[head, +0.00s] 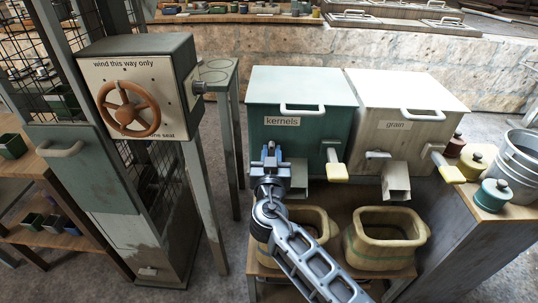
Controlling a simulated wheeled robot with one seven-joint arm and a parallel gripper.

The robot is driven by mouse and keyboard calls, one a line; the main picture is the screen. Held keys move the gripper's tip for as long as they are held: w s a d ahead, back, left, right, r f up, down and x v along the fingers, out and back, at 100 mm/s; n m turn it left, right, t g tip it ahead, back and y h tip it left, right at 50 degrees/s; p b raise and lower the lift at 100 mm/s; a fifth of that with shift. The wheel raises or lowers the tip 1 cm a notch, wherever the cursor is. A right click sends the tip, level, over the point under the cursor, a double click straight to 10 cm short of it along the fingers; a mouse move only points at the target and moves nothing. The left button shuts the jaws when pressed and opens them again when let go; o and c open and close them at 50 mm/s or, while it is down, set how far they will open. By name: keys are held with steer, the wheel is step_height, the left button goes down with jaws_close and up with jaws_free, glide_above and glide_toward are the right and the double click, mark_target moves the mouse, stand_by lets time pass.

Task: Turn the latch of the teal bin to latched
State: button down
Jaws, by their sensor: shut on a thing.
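The teal bin (303,87), labelled "kernels", stands in the middle of the head view with its lid down. My gripper (271,151) is at the bin's front face, below the label and towards the left. It is shut on the bin's latch, which my gripper hides, so I cannot tell its angle. A lever with a pale yellow grip (336,172) sticks out at the front right of the teal bin. A chute (299,180) shows below the bin front, partly behind my arm.
A cream bin (408,90) labelled "grain" stands close on the right, with a similar latch (378,154) and a yellow-ended lever (447,167). Wooden tubs (386,215) stand below. A cabinet with an orange handwheel (128,107) is at left.

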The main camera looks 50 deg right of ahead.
steer(key=shift+a+f+n+b, duration=0.1)
steer(key=shift+n+b, duration=0.2)
steer(key=shift+n, duration=0.1)
steer(key=n+b, duration=0.1)
steer(key=n, duration=0.2)
steer(key=shift+w+a, duration=0.1)
steer(key=shift+w+a+f+n+p, duration=0.1)
steer(key=shift+n+p, duration=0.05)
steer(key=shift+n, duration=2.15)
steer(key=shift+w+a+f+n+p, duration=0.1)
steer(key=shift+n+p, duration=0.05)
steer(key=shift+n, duration=2.15)
steer(key=shift+f+n+p, duration=0.1)
steer(key=shift+n+p, duration=0.05)
steer(key=shift+n, duration=2.15)
steer(key=c, duration=1.1)
jaws_free()
steer(key=shift+o, duration=0.2)
